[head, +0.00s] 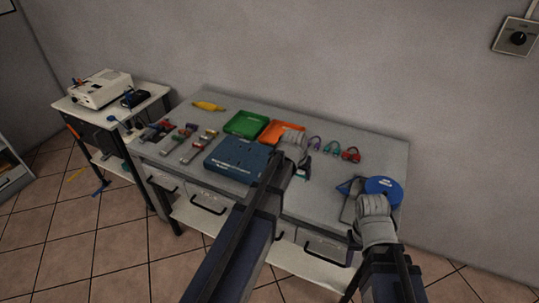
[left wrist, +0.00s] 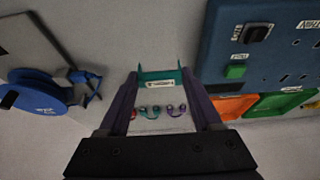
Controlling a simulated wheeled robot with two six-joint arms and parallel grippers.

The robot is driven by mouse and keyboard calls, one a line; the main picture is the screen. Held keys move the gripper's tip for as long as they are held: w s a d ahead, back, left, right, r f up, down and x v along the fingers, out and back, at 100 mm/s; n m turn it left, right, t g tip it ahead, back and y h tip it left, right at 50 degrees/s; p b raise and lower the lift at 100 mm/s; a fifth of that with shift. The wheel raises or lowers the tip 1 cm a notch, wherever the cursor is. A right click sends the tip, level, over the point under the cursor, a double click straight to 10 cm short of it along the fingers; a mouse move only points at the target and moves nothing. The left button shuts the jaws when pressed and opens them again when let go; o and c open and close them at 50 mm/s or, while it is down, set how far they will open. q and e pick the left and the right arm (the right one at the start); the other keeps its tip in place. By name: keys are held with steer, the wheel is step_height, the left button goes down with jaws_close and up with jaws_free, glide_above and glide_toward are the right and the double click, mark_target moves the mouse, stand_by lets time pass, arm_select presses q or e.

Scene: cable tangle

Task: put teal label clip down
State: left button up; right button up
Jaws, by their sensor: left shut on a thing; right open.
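The teal label clip (left wrist: 160,80) is a flat teal piece with upturned ends and a pale printed label. It sits between the fingers of my left gripper (left wrist: 162,92), which is shut on it. In the head view my left gripper (head: 302,168) is over the grey table, just right of the blue panel box (head: 238,159); the clip is mostly hidden there. The left wrist view shows grey tabletop beyond the clip; whether the clip touches it I cannot tell. My right gripper (head: 356,236) is open at the table's front right, its fingers small and dark.
A blue reel (head: 383,188) lies at the table's right. Red (head: 351,155), teal and purple looped pieces lie along the back. Green (head: 246,124) and orange (head: 278,131) trays stand behind the panel box. Bare tabletop (head: 325,185) lies between box and reel.

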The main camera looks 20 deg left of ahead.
mark_target(299, 173)
arm_select(q)
steer(key=shift+f, duration=0.6)
step_height(299, 173, up, 5)
steer(key=p, duration=0.4)
steer(key=shift+w+a+f, duration=0.1)
step_height(299, 173, down, 11)
steer(key=b, duration=1)
steer(key=shift+r, duration=0.3)
arm_select(e)
step_height(299, 173, down, 7)
arm_select(q)
steer(key=shift+f, duration=0.15)
steer(key=o, duration=1.4)
arm_select(e)
steer(key=shift+f, duration=0.1)
